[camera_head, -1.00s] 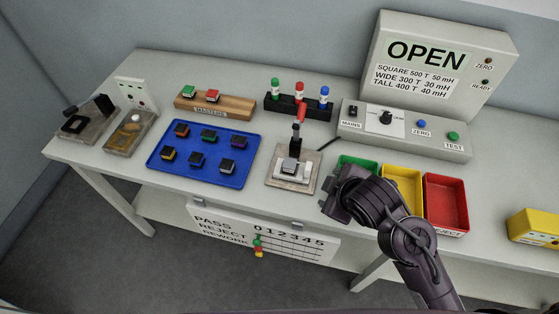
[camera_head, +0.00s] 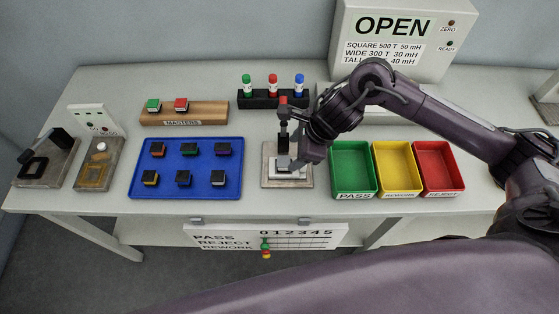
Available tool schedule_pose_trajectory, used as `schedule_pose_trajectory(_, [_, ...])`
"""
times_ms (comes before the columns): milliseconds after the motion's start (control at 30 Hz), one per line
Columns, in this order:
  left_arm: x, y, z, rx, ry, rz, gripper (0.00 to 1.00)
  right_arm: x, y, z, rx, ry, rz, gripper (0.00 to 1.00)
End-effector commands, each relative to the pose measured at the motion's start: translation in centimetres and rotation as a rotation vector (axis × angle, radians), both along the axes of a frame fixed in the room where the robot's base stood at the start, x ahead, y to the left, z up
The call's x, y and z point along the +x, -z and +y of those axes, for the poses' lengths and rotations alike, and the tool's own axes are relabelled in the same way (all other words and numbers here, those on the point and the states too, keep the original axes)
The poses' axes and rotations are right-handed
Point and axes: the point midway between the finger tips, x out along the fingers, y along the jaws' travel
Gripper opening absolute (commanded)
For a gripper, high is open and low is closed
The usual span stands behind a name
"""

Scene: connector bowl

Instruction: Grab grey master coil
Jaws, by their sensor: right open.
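A test fixture (camera_head: 268,180) with a red-tipped upright clamp (camera_head: 283,115) stands right of the blue tray. A small grey block (camera_head: 283,162), which looks like the grey master coil, sits on it and is partly hidden by my gripper. My right gripper (camera_head: 300,160) is open, just right of the clamp and over the right side of the fixture. The fingertips are small and dark, so I cannot tell whether they touch the block. The wooden MASTERS rack (camera_head: 184,118) holds a green coil (camera_head: 153,105) and a red coil (camera_head: 181,104). My left gripper is not in view.
The blue tray (camera_head: 198,144) holds several dark-topped coils. Green PASS (camera_head: 353,196), yellow REWORK (camera_head: 399,194) and red REJECT (camera_head: 440,191) bins stand right of the fixture. A black marker holder (camera_head: 272,103) stands behind it.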

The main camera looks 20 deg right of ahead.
Motion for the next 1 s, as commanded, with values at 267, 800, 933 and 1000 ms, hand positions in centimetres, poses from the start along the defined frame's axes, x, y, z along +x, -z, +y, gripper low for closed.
schedule_pose_trajectory(267, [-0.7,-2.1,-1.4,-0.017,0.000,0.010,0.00,0.6,3.0,1.2,0.004,0.006,0.006,0.60])
schedule_pose_trajectory(800, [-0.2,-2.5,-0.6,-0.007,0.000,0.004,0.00,1.4,6.0,2.0,0.001,0.005,-0.002,0.53])
schedule_pose_trajectory(933, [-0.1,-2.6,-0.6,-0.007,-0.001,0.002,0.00,1.4,5.9,2.0,0.001,0.005,-0.002,0.35])
schedule_pose_trajectory(1000, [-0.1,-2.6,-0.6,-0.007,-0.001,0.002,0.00,1.4,5.9,2.0,0.001,0.005,-0.002,0.26])
